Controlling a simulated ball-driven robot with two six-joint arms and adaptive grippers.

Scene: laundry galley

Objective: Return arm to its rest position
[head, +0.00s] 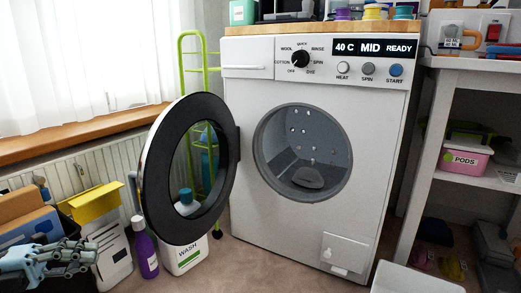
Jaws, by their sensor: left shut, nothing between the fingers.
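My left gripper (72,262) is low at the left edge of the head view. Its fingers are shut with nothing between them. It is in front of the boxes and the yellow-topped white container, well apart from the washing machine (290,215). The machine's round door (225,185) stands wide open to the left. The drum (303,150) shows no laundry that I can make out. The display reads 40 C, MID, READY. My right gripper is not in view.
A purple bottle (145,248) and a white WASH jug (184,252) stand on the floor under the open door. A green rack (198,60) is behind the door. A white shelf (475,180) with a pink PODS box (464,160) is at right.

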